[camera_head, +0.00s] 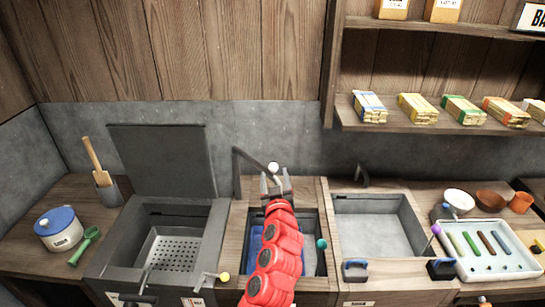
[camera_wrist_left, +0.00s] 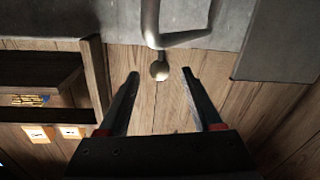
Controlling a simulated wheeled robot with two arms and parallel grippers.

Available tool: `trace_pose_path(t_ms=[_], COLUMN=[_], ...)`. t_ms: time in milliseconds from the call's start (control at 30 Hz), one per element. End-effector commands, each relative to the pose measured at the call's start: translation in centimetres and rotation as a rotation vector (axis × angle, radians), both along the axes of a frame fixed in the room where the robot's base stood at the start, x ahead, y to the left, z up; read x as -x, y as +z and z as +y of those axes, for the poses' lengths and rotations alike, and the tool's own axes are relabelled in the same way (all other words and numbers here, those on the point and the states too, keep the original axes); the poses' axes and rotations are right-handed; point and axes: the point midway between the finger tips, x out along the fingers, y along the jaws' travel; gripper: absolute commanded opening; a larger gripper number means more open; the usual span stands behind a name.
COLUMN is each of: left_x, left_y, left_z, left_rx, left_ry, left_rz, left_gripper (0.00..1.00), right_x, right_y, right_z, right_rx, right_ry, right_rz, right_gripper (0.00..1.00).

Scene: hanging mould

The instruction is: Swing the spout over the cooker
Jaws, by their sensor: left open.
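The spout (camera_head: 250,157) is a dark bent tube standing behind the middle basin, with a pale round knob (camera_head: 273,167) at its end. The tube (camera_wrist_left: 152,22) and knob (camera_wrist_left: 159,71) also show in the left wrist view. My left gripper (camera_head: 275,179) is open. In the left wrist view the knob appears between its fingertips, with space on both sides; whether it lies at their depth I cannot tell. The cooker looks to be the grey box (camera_head: 112,262) left of the spout, its lid (camera_head: 163,158) raised and a perforated basket (camera_head: 172,250) inside. My right gripper is not in view.
My red left arm covers part of the middle basin (camera_head: 314,230), which holds something blue. An empty grey basin (camera_head: 380,228) and a white tray (camera_head: 500,268) stand to the right. A shelf (camera_head: 440,120) with boxes hangs at upper right. The raised lid stands left of the spout.

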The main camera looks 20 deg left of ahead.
Motion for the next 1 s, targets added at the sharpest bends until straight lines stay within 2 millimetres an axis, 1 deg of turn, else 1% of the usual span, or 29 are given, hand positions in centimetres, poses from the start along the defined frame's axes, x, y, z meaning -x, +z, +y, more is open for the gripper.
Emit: trace_pose_path(t_ms=[33, 200, 400, 600, 900, 933, 1000], left_x=[-0.9, -3.6, -5.9, -7.0, -7.1, -7.1, -7.1], left_y=[0.5, 0.4, 0.1, 0.1, 0.0, 0.0, 0.0], left_z=[0.4, 1.5, 2.4, 2.8, 2.9, 2.9, 2.9], left_rx=[-0.001, 0.0, 0.0, 0.0, 0.0, 0.0, 0.0], left_ry=[0.001, 0.001, 0.0, -0.001, -0.002, -0.002, -0.002], left_rz=[-0.002, 0.0, 0.001, -0.001, -0.002, -0.002, -0.002], left_gripper=[0.66, 0.66, 0.66, 0.66, 0.66, 0.64, 0.52], right_x=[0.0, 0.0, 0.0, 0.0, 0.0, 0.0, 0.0], right_y=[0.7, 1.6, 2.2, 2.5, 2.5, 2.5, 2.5], right_z=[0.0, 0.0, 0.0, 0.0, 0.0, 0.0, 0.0], right_rx=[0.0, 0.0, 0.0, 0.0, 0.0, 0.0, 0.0], right_ry=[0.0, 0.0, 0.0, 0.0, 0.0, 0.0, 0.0], right_rz=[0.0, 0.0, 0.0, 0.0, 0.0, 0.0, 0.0], right_gripper=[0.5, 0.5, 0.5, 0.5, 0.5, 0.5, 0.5])
